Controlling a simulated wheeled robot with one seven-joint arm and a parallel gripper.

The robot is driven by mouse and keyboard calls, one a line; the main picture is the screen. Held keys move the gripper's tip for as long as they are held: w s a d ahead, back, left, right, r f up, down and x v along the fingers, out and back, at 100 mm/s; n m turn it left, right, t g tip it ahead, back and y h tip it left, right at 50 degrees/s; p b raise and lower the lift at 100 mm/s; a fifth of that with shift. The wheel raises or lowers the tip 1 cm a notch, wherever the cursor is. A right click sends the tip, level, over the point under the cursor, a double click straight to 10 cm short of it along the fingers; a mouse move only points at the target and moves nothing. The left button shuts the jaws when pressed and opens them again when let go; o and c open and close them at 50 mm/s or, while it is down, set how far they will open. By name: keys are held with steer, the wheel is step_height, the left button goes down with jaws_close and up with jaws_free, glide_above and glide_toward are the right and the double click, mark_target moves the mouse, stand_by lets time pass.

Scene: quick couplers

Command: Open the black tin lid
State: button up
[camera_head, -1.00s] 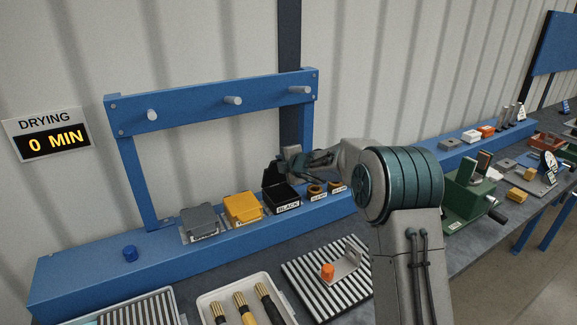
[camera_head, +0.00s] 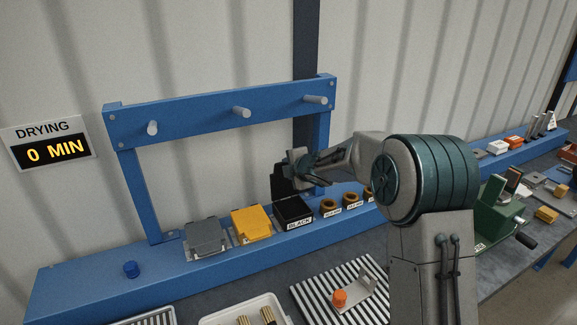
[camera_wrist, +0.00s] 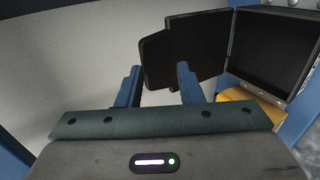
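The black tin (camera_head: 294,215), labelled BLACK, sits on the blue shelf, right of the yellow tin. Its lid (camera_head: 279,182) stands up behind it, swung open. In the wrist view the lid (camera_wrist: 205,45) is joined along one edge to the open tin (camera_wrist: 272,48), whose dark inside shows. My gripper (camera_head: 306,172) is beside the raised lid, above the tin. In the wrist view my gripper's fingers (camera_wrist: 158,84) are apart, with the lid's tab (camera_wrist: 154,62) showing between and beyond them. Pale wall also shows in the gap. Whether a finger touches the lid is unclear.
A yellow tin (camera_head: 250,222) and a grey tin (camera_head: 206,236) stand left of the black one. Small dark cups (camera_head: 329,207) stand to its right. A blue frame with pegs (camera_head: 220,112) rises behind. A striped mat (camera_head: 320,288) lies in front.

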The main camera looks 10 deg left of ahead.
steer(key=shift+w+f, duration=0.1)
steer(key=shift+f, duration=0.1)
steer(key=shift+r, duration=0.1)
